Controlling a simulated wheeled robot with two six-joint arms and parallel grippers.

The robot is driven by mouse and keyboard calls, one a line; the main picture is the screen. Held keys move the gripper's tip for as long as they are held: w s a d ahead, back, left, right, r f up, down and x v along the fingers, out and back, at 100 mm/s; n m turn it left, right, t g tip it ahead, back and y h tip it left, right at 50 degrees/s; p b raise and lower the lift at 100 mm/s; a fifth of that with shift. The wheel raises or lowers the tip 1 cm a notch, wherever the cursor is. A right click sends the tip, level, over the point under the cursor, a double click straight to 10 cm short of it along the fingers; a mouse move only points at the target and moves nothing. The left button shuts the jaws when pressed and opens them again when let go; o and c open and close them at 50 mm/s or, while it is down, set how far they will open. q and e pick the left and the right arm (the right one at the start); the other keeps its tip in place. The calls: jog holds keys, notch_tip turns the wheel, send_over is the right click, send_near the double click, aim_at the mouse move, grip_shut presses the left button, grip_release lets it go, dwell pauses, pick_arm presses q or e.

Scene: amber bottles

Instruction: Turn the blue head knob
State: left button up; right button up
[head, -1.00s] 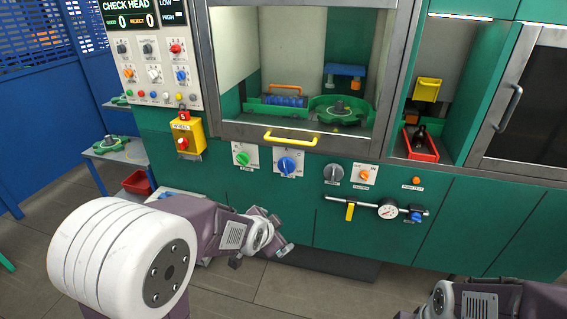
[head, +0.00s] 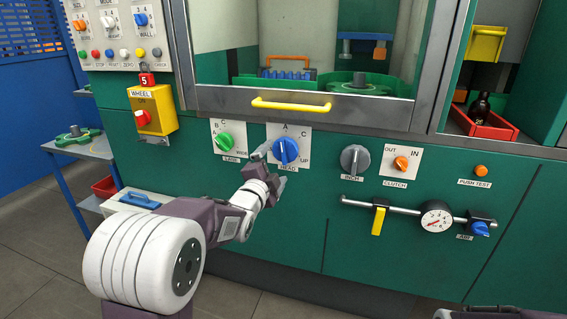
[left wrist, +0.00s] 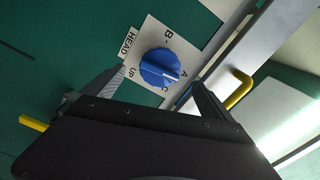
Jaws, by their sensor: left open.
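The blue head knob (head: 286,150) sits on a white plate with letters and UP around it, on the green machine front below the window. In the left wrist view the blue knob (left wrist: 160,68) lies between and beyond my open fingers, its pale pointer line aimed between A and C. My left gripper (head: 271,169) is open just in front of the knob, at its lower left in the head view. I cannot tell whether a finger touches it. Of my right arm, only a small part shows at the bottom edge; its gripper is out of view.
A green knob (head: 224,142) is left of the blue one, a grey INCH knob (head: 355,159) and an orange CLUTCH knob (head: 401,163) right. A yellow handle (head: 291,104) juts out above. A rail with a yellow lever (head: 378,220) and gauge (head: 436,218) is lower right.

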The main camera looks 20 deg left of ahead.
aim_at(283, 155)
pick_arm(q)
jog(key=w, duration=0.9)
jog(key=shift+w+d+b, duration=0.1)
jog(key=shift+d+b, duration=0.05)
jog(key=shift+b, duration=0.25)
jog(key=c, duration=1.4)
jog(key=shift+n, duration=0.3)
jog(key=n, duration=0.4)
jog(key=n+p, duration=0.1)
jog(key=n, duration=0.4)
jog(key=shift+d, duration=0.1)
jog(key=n+p, duration=0.1)
jog(key=n, duration=0.4)
jog(key=shift+d+f, duration=0.1)
jog(key=shift+d+n+p, duration=0.1)
jog(key=shift+n+p, duration=0.4)
jog(key=shift+n, duration=1.9)
